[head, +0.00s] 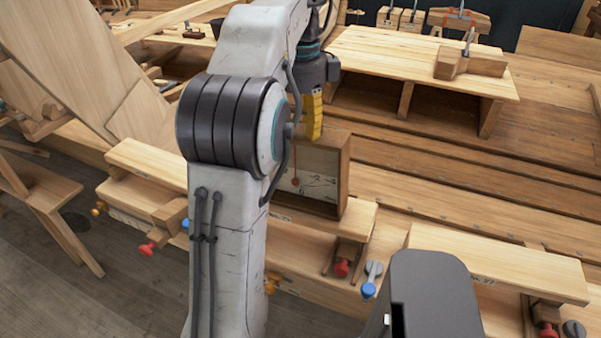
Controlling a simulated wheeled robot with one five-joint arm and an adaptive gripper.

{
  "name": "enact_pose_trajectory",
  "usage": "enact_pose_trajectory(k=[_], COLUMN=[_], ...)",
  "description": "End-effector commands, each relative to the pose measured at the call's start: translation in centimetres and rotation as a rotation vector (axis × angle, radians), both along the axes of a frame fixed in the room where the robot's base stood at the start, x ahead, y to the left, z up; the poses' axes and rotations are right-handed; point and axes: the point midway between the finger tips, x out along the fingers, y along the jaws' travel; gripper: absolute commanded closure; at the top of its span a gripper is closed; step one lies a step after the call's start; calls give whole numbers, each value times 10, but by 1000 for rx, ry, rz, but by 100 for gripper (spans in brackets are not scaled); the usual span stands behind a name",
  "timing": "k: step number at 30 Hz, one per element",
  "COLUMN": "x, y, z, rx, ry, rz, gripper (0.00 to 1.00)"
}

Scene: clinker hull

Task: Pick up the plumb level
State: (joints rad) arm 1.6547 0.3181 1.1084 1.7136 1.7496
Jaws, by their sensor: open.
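The plumb level (345,172) looks like an upright, open-fronted wooden box with a pale marked face and a small red bob hanging inside. It stands on a light wooden plank in the middle of the head view. My arm hides its left part. My gripper (314,132) has yellow fingers and points down at the top of the box. The fingertips overlap the box's upper edge in the picture; I cannot tell whether they touch it. My gripper is open, with nothing seen held in it.
A wooden bench (420,62) with open compartments stands behind, with a clamped wooden block (470,66) on it. Another plank (500,262) lies at front right. Red-handled clamps (343,267) and a blue-tipped one (369,288) stick out below the planks. Large leaning boards (75,60) fill the left.

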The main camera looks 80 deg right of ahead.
Motion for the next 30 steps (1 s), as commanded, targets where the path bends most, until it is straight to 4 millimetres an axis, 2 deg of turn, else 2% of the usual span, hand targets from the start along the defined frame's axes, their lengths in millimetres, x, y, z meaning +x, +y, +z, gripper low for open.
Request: enact_pose_trajectory(k=[2,18,30], x=[0,0,0], y=[0,0,0], z=[0,0,0], rx=[0,0,2], ry=[0,0,-1], rz=[0,0,0], gripper=[52,100,100])
